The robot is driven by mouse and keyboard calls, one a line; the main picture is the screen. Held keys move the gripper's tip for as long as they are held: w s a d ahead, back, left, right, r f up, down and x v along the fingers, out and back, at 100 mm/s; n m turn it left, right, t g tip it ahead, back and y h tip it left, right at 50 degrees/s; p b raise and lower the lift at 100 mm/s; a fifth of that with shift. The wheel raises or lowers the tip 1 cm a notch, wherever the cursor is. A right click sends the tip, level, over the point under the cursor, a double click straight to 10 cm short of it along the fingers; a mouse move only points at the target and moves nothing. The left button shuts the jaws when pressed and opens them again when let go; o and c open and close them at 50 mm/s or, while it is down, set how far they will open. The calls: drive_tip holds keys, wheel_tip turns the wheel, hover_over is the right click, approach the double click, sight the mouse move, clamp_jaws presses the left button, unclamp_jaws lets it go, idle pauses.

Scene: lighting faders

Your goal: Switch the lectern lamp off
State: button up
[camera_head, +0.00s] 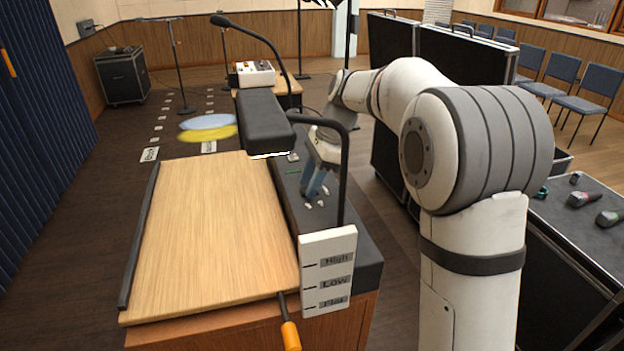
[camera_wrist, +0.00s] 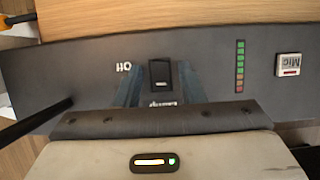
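The lectern lamp (camera_head: 265,120) is a black box-shaped head on a bent black stem above the wooden reading board. A bright white strip shows along its lower edge, so it looks lit. In the wrist view, a black rocker switch (camera_wrist: 160,74) sits on the dark panel, with "Off" to its left and an upside-down "Lamp" label below it. My gripper (camera_wrist: 159,86) is open and empty, one bluish finger on each side of the switch. I cannot tell if the fingers touch the panel. In the head view, my gripper (camera_head: 316,188) is over the lectern's dark side panel (camera_head: 362,250).
The lamp stem (camera_head: 345,170) rises close beside my gripper. The panel also has a "Mic" button (camera_wrist: 288,65) and a level strip (camera_wrist: 240,66). A High/Low/Flat plate (camera_head: 328,272) and an orange-handled lever (camera_head: 290,335) are at the lectern's front. Black cases (camera_head: 465,55) stand behind my arm.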

clamp_jaws()
drive_tip(key=shift+s+a+r+h+p, duration=0.1)
drive_tip(key=shift+a+r+h+p, duration=0.2)
drive_tip(key=shift+h+p, duration=0.6)
drive_tip(key=shift+f+t+h+p, duration=0.25)
drive_tip(key=shift+t+h+p, duration=0.15)
drive_tip(key=shift+p, duration=0.2)
drive_tip(key=shift+o, duration=0.7)
unclamp_jaws()
wheel_tip(320, 180, up, 8)
drive_tip(key=shift+d+f, duration=0.15)
drive_tip(key=shift+d, duration=0.3)
